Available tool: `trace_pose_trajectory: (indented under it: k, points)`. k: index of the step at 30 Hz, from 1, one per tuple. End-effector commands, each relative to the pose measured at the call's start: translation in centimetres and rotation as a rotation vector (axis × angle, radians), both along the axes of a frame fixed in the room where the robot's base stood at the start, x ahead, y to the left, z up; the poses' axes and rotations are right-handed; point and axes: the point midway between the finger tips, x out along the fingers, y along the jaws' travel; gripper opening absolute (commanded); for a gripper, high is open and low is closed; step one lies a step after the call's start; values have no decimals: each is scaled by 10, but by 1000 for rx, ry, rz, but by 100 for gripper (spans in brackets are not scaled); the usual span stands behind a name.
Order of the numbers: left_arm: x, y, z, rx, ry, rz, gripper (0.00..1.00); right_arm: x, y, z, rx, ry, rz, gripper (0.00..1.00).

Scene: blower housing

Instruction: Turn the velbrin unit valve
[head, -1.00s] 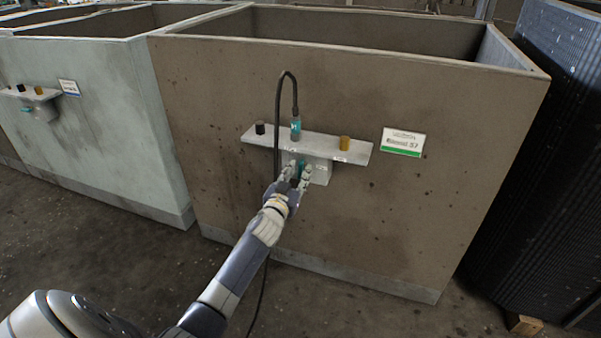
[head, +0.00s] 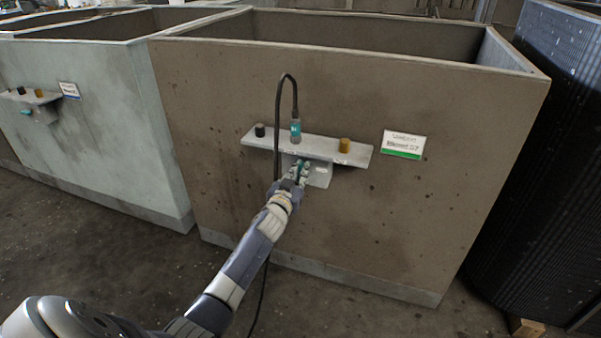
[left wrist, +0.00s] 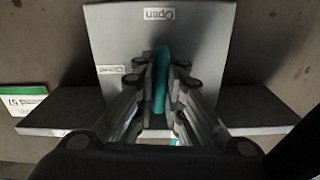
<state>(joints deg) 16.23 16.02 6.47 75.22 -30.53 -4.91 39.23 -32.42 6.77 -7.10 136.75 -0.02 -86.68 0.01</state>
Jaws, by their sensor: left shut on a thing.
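The valve unit is a grey box (head: 320,176) under a grey shelf (head: 360,155) on the front wall of the brown bin. Its teal valve handle (left wrist: 161,80) shows in the left wrist view between my fingers, lined up with the "Open" label (left wrist: 158,14). A "Closed" label (left wrist: 111,70) sits to the side of the handle. My left gripper (head: 299,172) is at the box, shut on the handle; it also shows in the left wrist view (left wrist: 162,92). The fingers hide part of the handle. My right gripper is not in view.
A black cap (head: 259,130), a teal connector (head: 295,130) with a black hose (head: 278,110) and an amber cap (head: 344,145) stand on the shelf. A white-green sign (head: 403,144) is to the right. A pale bin (head: 100,130) stands left, a dark ribbed panel (head: 545,170) right.

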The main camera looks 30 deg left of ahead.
Motion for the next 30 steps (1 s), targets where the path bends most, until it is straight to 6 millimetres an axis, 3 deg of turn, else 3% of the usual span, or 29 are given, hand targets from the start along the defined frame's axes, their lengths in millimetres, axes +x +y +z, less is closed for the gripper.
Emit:
trace_pose_trajectory:
  k: [11,30]
  points:
    - [0,0,0,125,31,0,0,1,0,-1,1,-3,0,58]
    - [0,-1,-2,697,169,0,0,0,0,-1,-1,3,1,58]
